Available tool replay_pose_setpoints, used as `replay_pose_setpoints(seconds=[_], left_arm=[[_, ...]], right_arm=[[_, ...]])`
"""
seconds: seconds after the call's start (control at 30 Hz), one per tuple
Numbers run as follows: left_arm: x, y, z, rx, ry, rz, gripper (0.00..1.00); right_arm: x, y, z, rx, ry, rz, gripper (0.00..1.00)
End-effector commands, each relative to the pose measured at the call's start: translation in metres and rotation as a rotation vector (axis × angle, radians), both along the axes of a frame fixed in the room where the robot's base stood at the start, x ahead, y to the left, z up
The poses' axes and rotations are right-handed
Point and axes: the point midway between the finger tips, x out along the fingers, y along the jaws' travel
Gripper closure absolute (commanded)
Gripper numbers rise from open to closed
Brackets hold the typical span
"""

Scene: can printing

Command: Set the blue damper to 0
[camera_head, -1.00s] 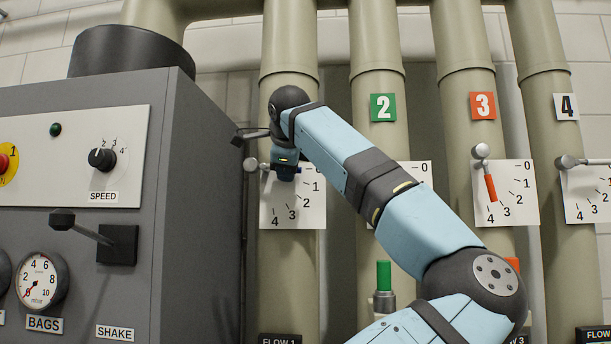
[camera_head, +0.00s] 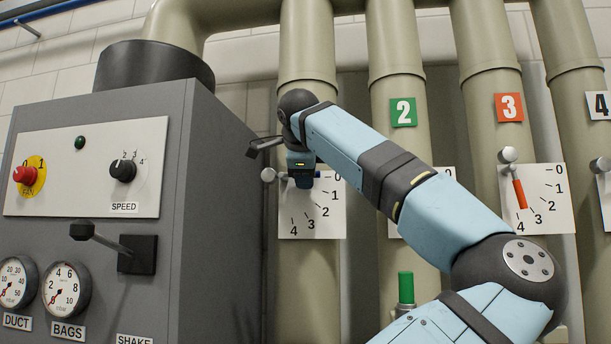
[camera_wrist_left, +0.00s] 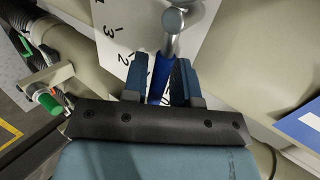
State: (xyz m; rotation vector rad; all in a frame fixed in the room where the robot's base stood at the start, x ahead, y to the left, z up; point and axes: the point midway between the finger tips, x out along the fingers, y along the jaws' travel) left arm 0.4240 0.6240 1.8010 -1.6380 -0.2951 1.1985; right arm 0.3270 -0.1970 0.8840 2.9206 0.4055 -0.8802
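The blue damper (camera_wrist_left: 161,76) has a blue handle on a grey pivot knob, in front of a white scale plate (camera_head: 325,222) on the leftmost pipe. In the head view it lies about level, pointing right toward the 0 mark, mostly hidden by my left gripper (camera_head: 304,179). In the wrist view the handle runs between the two fingers of my left gripper (camera_wrist_left: 160,80). The fingers sit close on both sides of it and look shut on it. My right gripper is not in view.
The orange damper (camera_head: 519,194) hangs down on pipe 3. A green handle (camera_head: 405,287) stands low on pipe 2. A grey control cabinet (camera_head: 222,230) with a protruding shake lever (camera_head: 100,237) stands close at left. My left arm covers much of the pipe 2 plate.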

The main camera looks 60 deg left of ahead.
Motion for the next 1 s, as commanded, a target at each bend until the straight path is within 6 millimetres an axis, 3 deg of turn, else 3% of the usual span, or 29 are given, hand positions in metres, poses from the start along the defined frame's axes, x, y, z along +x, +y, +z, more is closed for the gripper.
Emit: replay_pose_setpoints(seconds=[0.27,0.8,1.0], left_arm=[[-0.003,-0.005,0.003,0.002,0.0,-0.001,0.74],[-0.055,-0.079,0.063,0.002,-0.001,0.0,0.74],[-0.064,-0.092,0.075,0.001,0.0,-0.001,0.74]], right_arm=[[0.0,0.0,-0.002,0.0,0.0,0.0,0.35],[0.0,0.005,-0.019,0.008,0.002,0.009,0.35],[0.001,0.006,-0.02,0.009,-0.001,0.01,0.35]])
